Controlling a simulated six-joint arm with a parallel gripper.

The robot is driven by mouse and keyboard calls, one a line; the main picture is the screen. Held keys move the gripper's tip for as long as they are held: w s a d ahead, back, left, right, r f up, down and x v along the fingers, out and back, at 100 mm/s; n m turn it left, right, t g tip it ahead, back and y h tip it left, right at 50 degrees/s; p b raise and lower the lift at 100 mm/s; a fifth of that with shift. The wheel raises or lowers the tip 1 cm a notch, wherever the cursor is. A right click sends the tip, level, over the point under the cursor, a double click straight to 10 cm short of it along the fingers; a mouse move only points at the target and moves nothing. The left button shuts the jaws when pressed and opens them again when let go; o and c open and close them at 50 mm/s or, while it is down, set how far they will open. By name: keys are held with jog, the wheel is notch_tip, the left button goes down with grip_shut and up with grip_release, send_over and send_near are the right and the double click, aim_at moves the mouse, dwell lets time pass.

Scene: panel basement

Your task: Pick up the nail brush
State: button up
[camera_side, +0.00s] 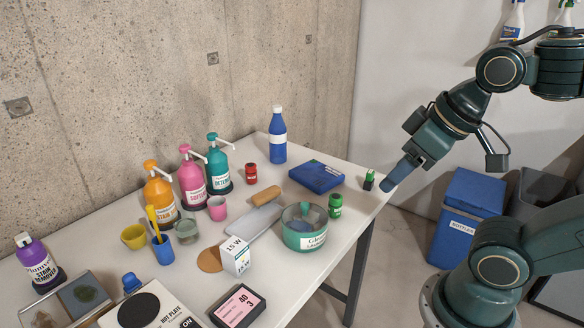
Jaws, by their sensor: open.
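A small green and dark object (369,180) stands near the right edge of the white table. It may be the nail brush, but it is too small to be sure, and nothing else in view reads clearly as one. My gripper (390,186) points down and left, with its tips just right of this object, at about the table's edge. The gripper is open, seen side-on so the gap between its fingers hardly shows. Nothing is visible in it.
A blue box (317,177) and a green jar (335,205) are left of the small object. A blue bin (465,215) stands on the floor.

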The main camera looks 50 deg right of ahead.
jog(key=w+d+r+n+g+y, duration=0.15)
jog(key=w+n, duration=0.25)
jog(key=w, duration=0.7)
jog(key=w+r+n+g+y, duration=0.15)
jog(key=w+n, duration=0.25)
jog(key=w, duration=0.8)
jog(key=w+d+f+n+g+y, duration=0.1)
jog(key=w+d+f+n+g, duration=0.1)
jog(key=w+d+f+n, duration=0.6)
jog(key=w+d+f, duration=0.4)
jog(key=w+f, duration=0.1)
jog(key=f, duration=0.3)
jog(key=shift+w, duration=0.4)
jog(key=shift+f+y, duration=0.15)
jog(key=shift+y, duration=0.15)
send_near(267, 192)
jog(key=shift+x, duration=2.35)
